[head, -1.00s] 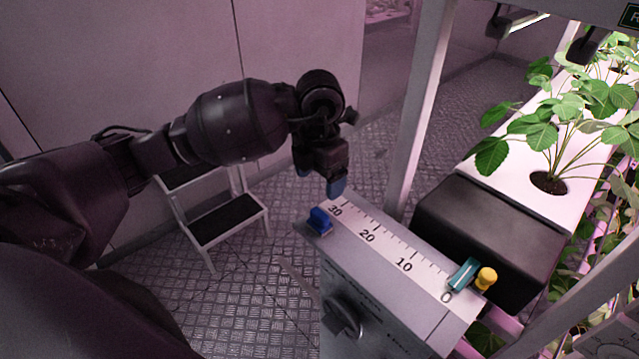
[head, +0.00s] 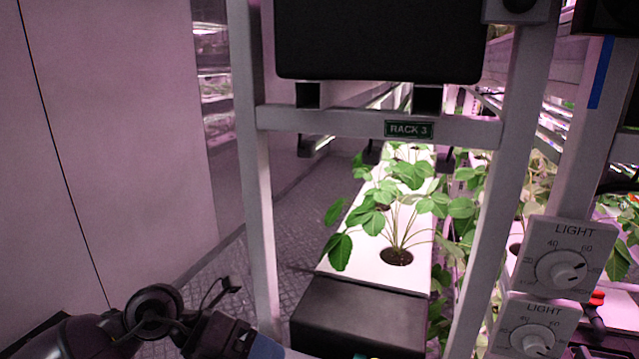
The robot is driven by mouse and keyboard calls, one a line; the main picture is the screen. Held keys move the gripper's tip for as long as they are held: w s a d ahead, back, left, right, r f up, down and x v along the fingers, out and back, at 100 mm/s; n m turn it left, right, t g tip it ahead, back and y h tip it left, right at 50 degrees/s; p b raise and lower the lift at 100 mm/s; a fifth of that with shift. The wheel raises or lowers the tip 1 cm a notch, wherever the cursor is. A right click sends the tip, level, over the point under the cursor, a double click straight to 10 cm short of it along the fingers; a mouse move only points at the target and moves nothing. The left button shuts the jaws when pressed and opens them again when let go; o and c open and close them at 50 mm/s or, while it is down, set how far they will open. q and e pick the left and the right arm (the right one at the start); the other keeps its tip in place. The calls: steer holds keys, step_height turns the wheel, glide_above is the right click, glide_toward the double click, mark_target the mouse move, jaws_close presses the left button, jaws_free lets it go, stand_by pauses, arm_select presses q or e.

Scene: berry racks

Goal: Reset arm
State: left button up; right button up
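My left arm comes in at the bottom left of the head view. Its gripper (head: 262,346) is at the bottom edge, with a blue fingertip showing. The fingers are partly cut off, so I cannot tell whether they are open or shut. The scale box below is almost wholly out of frame; only bits of its teal and yellow knobs show at the bottom edge. My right gripper is not in view.
A grey rack frame (head: 263,200) with a RACK 3 sign (head: 408,129) stands ahead. Behind it are a white plant trough (head: 345,262) and a black box (head: 360,318). Two LIGHT dials (head: 558,270) are at the right. Patterned floor lies open to the left.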

arm_select(q)
step_height(320, 180, up, 9)
steer(key=w+n+t+h, duration=0.1)
steer(key=n+t+h, duration=0.7)
steer(key=n+t, duration=0.4)
steer(key=w+a+f+n+t+y, duration=0.1)
steer(key=a+f+n+t+y, duration=0.1)
steer(key=a+n+t+y, duration=0.5)
steer(key=a+f+n+t+y, duration=0.25)
steer(key=a+n+y, duration=0.25)
steer(key=n+y, duration=0.6)
steer(key=s+a+f+n+g+y, duration=0.2)
steer(key=s+a+f+n+g, duration=0.15)
steer(key=f, duration=0.25)
steer(key=s+a+f+n+g+y, duration=0.2)
steer(key=s+a+f+n+g, duration=0.1)
steer(key=f+n+g, duration=0.25)
steer(key=s+f+n+g+h, duration=0.1)
steer(key=s+f+g, duration=0.3)
steer(key=s, duration=0.3)
steer(key=s+f+g+h, duration=0.1)
steer(key=s+f+g, duration=0.35)
steer(key=s, duration=0.35)
steer(key=w+f+t, duration=0.7)
steer(key=f+t, duration=0.1)
steer(key=f, duration=0.3)
steer(key=shift+w+m, duration=0.3)
steer(key=shift+w, duration=0.1)
